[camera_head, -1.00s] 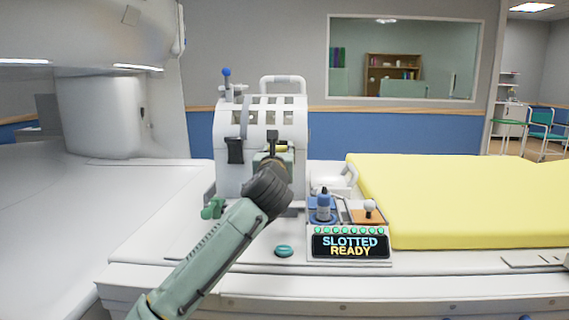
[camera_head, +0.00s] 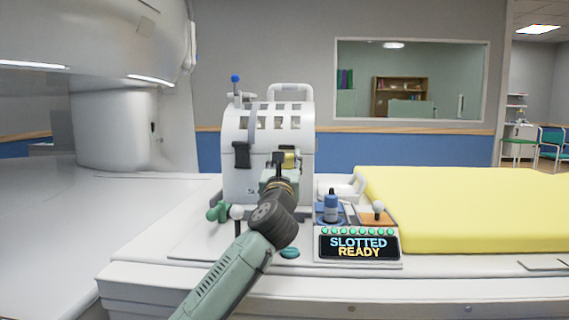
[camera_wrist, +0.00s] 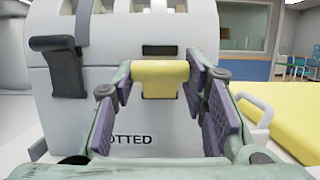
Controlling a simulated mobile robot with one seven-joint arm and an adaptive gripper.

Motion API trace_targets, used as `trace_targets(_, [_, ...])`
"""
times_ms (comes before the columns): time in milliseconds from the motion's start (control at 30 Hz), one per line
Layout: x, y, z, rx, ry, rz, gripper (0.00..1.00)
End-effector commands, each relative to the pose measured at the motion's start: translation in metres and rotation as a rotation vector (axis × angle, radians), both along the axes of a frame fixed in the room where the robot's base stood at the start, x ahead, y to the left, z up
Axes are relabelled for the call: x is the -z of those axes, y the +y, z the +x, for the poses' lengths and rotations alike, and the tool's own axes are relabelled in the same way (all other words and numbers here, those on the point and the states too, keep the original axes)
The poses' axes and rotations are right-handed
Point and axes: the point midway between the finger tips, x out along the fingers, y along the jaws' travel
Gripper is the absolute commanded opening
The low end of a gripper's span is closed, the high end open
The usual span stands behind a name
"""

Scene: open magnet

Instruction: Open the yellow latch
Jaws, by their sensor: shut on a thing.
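The yellow latch (camera_wrist: 160,72) is on the front of a white slotted housing (camera_wrist: 100,118), below a dark slot. In the wrist view, my gripper (camera_wrist: 158,88) has its two purple-padded fingers on either side of the latch, shut on it. The housing (camera_head: 235,122) stands upright on the white bed.
A black latch (camera_head: 241,155) is left of the yellow one. A green handle (camera_head: 218,212) is at left. A yellow pad (camera_head: 470,205) lies further right.

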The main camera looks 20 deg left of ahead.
Motion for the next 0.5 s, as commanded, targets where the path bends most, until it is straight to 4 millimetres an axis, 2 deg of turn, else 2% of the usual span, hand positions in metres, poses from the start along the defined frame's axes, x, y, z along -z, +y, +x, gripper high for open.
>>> trace_targets(33, [-0.001, -0.0003, -0.0002, 0.001, -0.001, 0.0, 0.0])
trace_targets(67, [-0.001, -0.0003, -0.0002, 0.0, -0.001, -0.001, 0.4])
trace_targets(267, [-0.0007, -0.0002, -0.0002, 0.0, -0.001, 0.0, 0.54])
trace_targets(500, [-0.0004, -0.0001, -0.0002, 0.0, 0.0, 0.0, 0.55])
